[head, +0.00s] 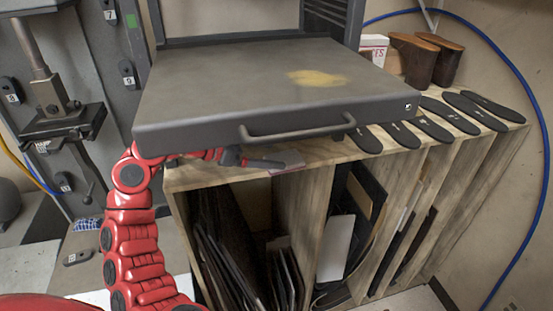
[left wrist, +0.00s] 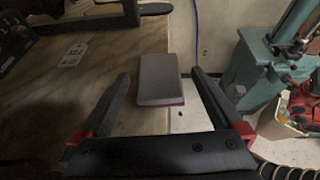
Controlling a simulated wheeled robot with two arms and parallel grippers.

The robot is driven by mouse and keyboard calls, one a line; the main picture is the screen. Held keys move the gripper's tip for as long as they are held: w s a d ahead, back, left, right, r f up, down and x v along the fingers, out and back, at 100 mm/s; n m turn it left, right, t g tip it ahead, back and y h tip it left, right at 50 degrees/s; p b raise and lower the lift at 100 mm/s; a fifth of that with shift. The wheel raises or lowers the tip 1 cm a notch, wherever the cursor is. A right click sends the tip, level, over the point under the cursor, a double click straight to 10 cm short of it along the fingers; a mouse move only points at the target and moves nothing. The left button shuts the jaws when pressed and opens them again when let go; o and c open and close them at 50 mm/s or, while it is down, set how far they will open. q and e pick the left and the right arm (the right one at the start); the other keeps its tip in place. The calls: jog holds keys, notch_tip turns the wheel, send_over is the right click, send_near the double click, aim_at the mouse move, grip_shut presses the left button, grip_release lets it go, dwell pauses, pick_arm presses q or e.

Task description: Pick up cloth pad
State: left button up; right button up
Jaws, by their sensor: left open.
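A flat grey pad with a pinkish edge, which looks like the cloth pad (left wrist: 158,80), lies at the edge of the wooden top in the left wrist view. In the head view, part of it (head: 290,170) shows below the dark tray's handle. My left gripper (left wrist: 161,76) is open, with one finger on each side of the pad in the picture. I cannot tell whether the fingers touch it. In the head view my left gripper (head: 262,162) is low over the wooden top, partly hidden by the tray. My right gripper is not in view.
The large dark tray (head: 230,95) with a handle overhangs the wooden shelf unit (head: 312,225). Several black soles (head: 432,128) lie to the right, near brown shoe forms (head: 415,58). A blue checked cloth (head: 88,224) lies at the left. A green machine (left wrist: 260,60) stands beyond the pad.

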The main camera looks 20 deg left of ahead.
aim_at(293, 156)
pick_arm(q)
jog(key=p+x, duration=0.3)
jog(key=x, duration=0.3)
jog(key=shift+w+a+r+p, duration=0.1)
jog(key=shift+r+p, duration=0.05)
jog(key=shift+p, duration=0.25)
jog(key=shift+w+d+f, duration=0.2)
jog(key=shift+d+f, duration=0.1)
jog(key=c, duration=1.2)
jog(key=shift+o, duration=0.2)
